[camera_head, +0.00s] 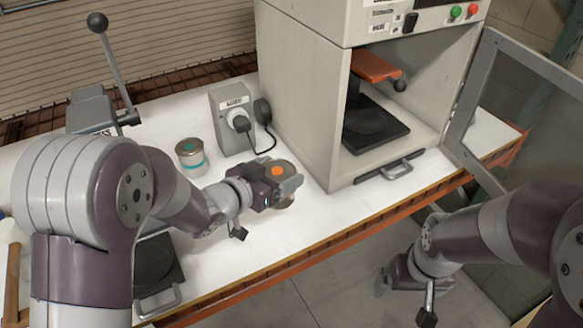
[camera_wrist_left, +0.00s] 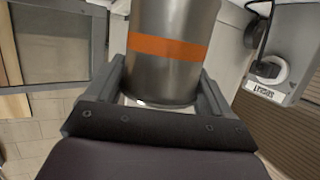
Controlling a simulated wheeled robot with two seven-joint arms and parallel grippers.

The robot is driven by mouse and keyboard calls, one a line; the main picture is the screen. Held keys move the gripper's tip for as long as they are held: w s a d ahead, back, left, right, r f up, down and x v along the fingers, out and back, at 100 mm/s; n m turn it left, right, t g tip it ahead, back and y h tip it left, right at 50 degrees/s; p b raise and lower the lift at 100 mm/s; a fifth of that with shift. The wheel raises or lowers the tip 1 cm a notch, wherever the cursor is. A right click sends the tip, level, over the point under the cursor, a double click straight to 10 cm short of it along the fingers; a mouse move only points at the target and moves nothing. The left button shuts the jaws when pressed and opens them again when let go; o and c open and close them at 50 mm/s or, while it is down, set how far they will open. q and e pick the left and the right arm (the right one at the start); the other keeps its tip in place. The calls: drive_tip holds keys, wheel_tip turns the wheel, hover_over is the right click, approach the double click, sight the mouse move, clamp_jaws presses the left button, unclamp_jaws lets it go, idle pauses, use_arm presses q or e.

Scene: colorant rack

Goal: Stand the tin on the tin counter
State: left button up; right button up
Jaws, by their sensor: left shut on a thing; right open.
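A second tin (camera_head: 190,158) with a teal band stands upright on the counter, left of my left gripper. My right gripper (camera_head: 398,275) is open and empty, low over the floor in front of the counter.
A grey cabinet machine (camera_head: 315,105) with an open door (camera_head: 515,95) stands right of the held tin, with a dark plate (camera_head: 375,128) inside. A grey box with a plug (camera_head: 232,118) stands behind. A lever device (camera_head: 100,105) is at the left.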

use_arm(q)
drive_tip(key=a+f, duration=0.6)
drive_tip(key=f, duration=0.1)
drive_tip(key=shift+w+f, duration=0.2)
drive_tip(key=shift+f, duration=0.1)
drive_tip(key=shift+f, duration=0.15)
drive_tip(key=o, duration=1.5)
drive_tip(key=shift+c, duration=0.2)
